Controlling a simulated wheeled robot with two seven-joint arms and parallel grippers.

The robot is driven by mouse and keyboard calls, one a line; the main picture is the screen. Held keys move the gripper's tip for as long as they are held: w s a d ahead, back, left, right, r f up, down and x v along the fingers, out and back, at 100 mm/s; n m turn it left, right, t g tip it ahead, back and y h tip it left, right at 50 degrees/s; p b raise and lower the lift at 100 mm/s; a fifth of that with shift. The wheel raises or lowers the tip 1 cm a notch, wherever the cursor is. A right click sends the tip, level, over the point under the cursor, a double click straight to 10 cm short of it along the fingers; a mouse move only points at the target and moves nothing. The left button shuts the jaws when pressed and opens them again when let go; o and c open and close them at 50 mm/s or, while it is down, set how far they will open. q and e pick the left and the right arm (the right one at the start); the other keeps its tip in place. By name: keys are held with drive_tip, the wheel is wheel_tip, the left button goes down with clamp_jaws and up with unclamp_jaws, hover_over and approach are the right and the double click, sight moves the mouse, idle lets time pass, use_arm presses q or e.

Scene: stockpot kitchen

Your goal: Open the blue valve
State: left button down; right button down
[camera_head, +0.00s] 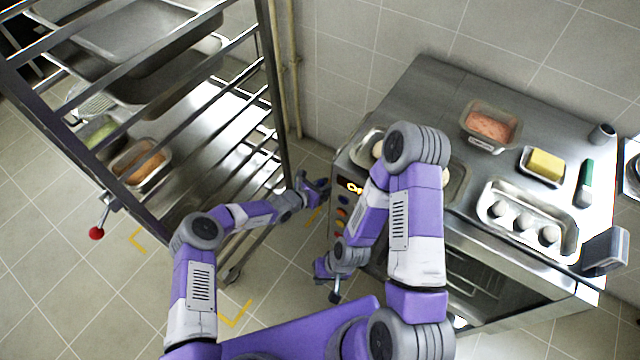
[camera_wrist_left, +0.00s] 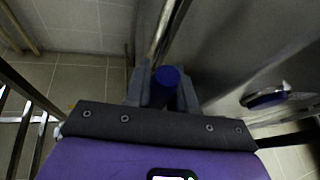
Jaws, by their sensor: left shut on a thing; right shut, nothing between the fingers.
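The blue valve handle (camera_wrist_left: 167,78) shows in the left wrist view as a blue rounded grip on a metal rod. My left gripper (camera_wrist_left: 161,92) is shut on it, one grey finger on each side. In the head view my left gripper (camera_head: 318,186) is between the rack and the steel oven unit, close to the unit's left side. I cannot make out the blue handle there. My right gripper (camera_head: 335,294) is lower, in front of the oven, shut and empty.
The steel oven unit (camera_head: 425,85) bears food trays and has a control panel (camera_head: 342,212) with coloured knobs. A wheeled rack (camera_head: 275,90) stands at left, with a red-ended lever (camera_head: 97,233) beside it. Pipes (camera_head: 293,75) run down the wall. Tiled floor (camera_head: 60,290) is free at lower left.

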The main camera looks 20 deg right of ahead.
use_arm(q)
drive_tip(key=c, duration=1)
unclamp_jaws()
drive_tip(key=shift+c, duration=0.2)
drive_tip(key=shift+a, duration=0.1)
drive_tip(key=p+v, duration=0.3)
drive_tip(key=v, duration=0.4)
drive_tip(key=shift+p, duration=0.3)
drive_tip(key=shift+s+a+r, duration=0.1)
drive_tip(key=shift+s, duration=0.1)
